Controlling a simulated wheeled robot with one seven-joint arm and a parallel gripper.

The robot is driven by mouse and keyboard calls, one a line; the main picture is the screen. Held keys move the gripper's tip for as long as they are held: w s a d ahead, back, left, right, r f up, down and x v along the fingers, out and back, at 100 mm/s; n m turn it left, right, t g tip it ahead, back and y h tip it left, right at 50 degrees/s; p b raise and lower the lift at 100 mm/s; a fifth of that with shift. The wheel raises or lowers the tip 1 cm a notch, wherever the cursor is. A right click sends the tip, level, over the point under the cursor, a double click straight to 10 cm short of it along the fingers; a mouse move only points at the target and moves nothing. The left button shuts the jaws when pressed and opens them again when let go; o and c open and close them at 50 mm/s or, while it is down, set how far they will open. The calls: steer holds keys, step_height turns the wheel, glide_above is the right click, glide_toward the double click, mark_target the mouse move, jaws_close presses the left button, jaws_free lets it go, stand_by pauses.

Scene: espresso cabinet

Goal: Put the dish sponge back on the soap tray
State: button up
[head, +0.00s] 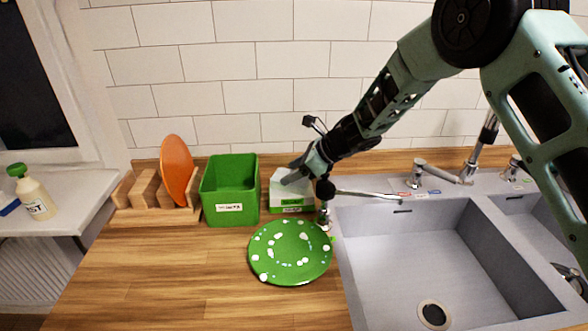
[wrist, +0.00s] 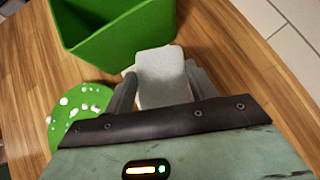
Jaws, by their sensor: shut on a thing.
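My gripper (head: 297,174) is above the counter behind the green plate. In the wrist view its two fingers (wrist: 160,72) are shut on a pale whitish block (wrist: 161,82), one finger on each side. In the head view a white block with a green lower band (head: 292,190) is under the fingertips and partly hidden by them. It appears to be the held thing, but I cannot tell for sure that it is the dish sponge. A blue and white thing (head: 8,206) is at the far left edge, cut off by the frame. I cannot clearly identify the soap tray.
A green bin (head: 231,190) stands left of the held block. A green plate with white spots (head: 290,252) lies in front. An orange plate (head: 177,168) leans in a wooden rack. A soap bottle (head: 36,196) stands on the sill. The sink (head: 420,250) is right; front-left counter is clear.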

steer(key=shift+f+b, duration=0.3)
steer(key=o, duration=1.3)
steer(key=shift+r, duration=0.15)
